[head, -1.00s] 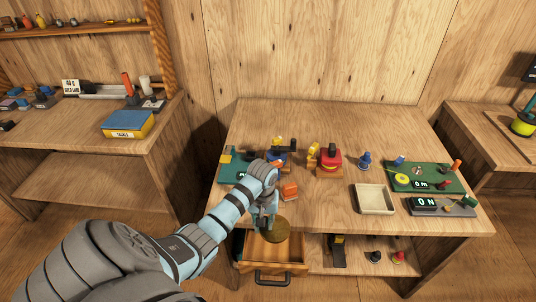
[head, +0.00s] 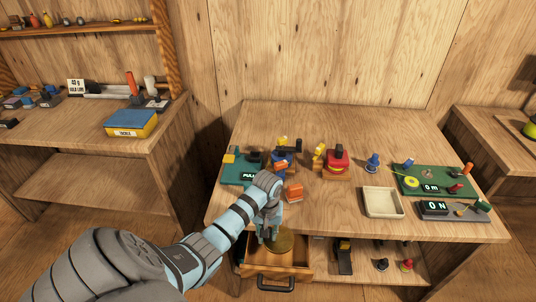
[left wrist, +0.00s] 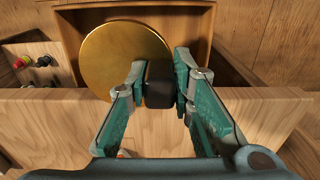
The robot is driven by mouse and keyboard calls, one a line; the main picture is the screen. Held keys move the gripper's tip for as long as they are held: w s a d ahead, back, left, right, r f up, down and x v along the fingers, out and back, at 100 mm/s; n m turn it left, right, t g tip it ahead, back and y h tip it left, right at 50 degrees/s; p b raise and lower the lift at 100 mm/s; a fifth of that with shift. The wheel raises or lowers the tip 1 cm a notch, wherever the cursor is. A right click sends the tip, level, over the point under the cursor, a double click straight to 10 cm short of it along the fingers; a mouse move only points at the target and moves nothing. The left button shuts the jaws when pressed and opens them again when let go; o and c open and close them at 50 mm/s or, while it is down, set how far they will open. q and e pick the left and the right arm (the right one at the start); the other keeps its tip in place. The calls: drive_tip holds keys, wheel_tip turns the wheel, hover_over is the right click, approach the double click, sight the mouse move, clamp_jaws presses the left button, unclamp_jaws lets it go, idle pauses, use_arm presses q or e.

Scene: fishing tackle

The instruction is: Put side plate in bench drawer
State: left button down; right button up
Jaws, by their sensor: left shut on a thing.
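The side plate is a round brass-coloured disc (head: 281,243), seen over the open bench drawer (head: 304,268). My left gripper (head: 267,238) is at its left edge in the head view. In the left wrist view the disc (left wrist: 120,58) shows large, with a dark block (left wrist: 159,88) at its edge between my left fingertips (left wrist: 160,80). The gripper is shut on this dark part, which seems to belong to the plate. Whether the disc touches the drawer floor cannot be told. The drawer has a black handle (head: 276,284) in front. My right gripper is not in view.
The bench top (head: 330,215) overhangs the drawer close to my left gripper. On it are an orange block (head: 294,192), a cream tray (head: 383,202) and a green board (head: 433,181). A lower shelf right of the drawer holds small pieces, including a red-topped one (head: 407,265).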

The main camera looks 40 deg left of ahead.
use_arm(q)
drive_tip(key=c, duration=1.4)
unclamp_jaws()
wheel_tip(320, 180, up, 11)
drive_tip(key=shift+r+p, duration=0.15)
drive_tip(key=shift+p, duration=1)
wheel_tip(320, 180, up, 2)
drive_tip(key=shift+r+p, duration=0.1)
drive_tip(key=shift+p, duration=0.75)
